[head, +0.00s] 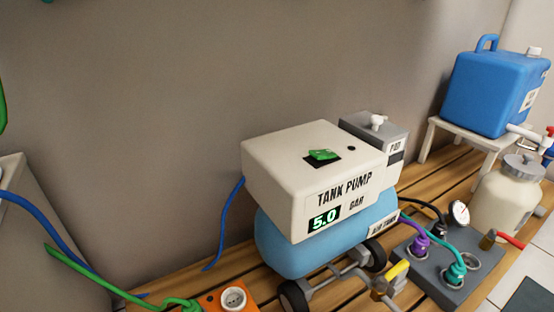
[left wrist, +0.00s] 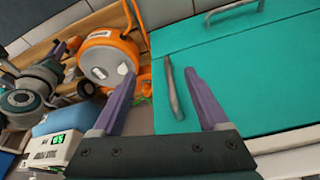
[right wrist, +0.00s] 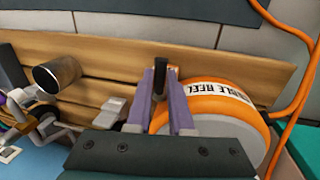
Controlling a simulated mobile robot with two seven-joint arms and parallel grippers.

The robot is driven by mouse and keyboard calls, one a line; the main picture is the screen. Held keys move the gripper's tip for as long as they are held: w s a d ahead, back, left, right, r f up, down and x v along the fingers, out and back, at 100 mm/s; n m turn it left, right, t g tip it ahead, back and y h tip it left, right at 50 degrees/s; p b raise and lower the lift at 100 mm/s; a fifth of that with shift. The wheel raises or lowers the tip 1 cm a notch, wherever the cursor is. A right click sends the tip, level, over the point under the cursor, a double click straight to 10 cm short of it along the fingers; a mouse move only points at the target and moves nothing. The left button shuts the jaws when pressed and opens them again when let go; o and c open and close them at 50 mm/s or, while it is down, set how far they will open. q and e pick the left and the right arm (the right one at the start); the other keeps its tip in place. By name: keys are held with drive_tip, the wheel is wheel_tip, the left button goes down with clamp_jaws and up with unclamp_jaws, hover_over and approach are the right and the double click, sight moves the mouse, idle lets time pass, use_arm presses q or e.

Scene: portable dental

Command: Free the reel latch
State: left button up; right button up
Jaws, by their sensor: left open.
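The orange and grey cable reel (right wrist: 210,105) stands close by my right gripper (right wrist: 164,68) in the right wrist view. The gripper's purple fingers are close together on a dark upright lever (right wrist: 160,80), which appears to be the reel latch. The reel's lower part is hidden behind the gripper. In the left wrist view the reel (left wrist: 108,60) is at the upper left, with my right gripper (left wrist: 65,48) beside it. My left gripper (left wrist: 160,73) is open and empty, above the teal case. Neither gripper shows in the head view.
The teal case (left wrist: 235,75) has grey bar handles (left wrist: 172,90), one seen between my left fingers. The head view shows the tank pump (head: 300,165), a blue tank (head: 285,240), a blue canister (head: 495,90) and a hose block (head: 440,275) on wooden slats. An orange cable (right wrist: 297,90) runs right of the reel.

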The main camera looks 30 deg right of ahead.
drive_tip(key=o, duration=0.4)
drive_tip(key=shift+o, duration=0.2)
drive_tip(key=shift+r+p, duration=0.45)
drive_tip(key=shift+r, duration=0.05)
wheel_tip(320, 180, up, 9)
drive_tip(key=a+p, duration=0.2)
drive_tip(key=p, duration=0.6)
drive_tip(key=shift+f, duration=0.15)
